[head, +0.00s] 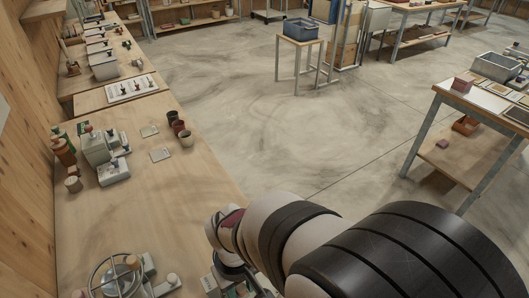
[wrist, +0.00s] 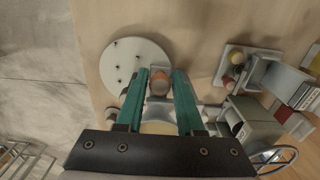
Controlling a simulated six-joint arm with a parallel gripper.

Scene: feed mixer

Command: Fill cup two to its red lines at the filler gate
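Three small cups stand in a row at the bench's right edge in the head view: a dark one (head: 172,116), a brown one (head: 179,128) and a reddish one (head: 186,138). Their numbers and red lines are too small to see. A grey-green machine (head: 95,148) stands left of them; I cannot tell which part is the filler gate. In the wrist view, the teal fingers of my gripper (wrist: 160,74) are apart, with an orange-brown rounded knob (wrist: 160,86) between them. I cannot tell whether they press on it. My gripper's fingers are hidden in the head view.
A pale disc with small holes (wrist: 140,66) lies beside the fingers. A handwheel (head: 118,274) is at the bench's near end. Two small plates (head: 160,154) (head: 149,131) lie near the cups. The bench middle (head: 150,205) is clear.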

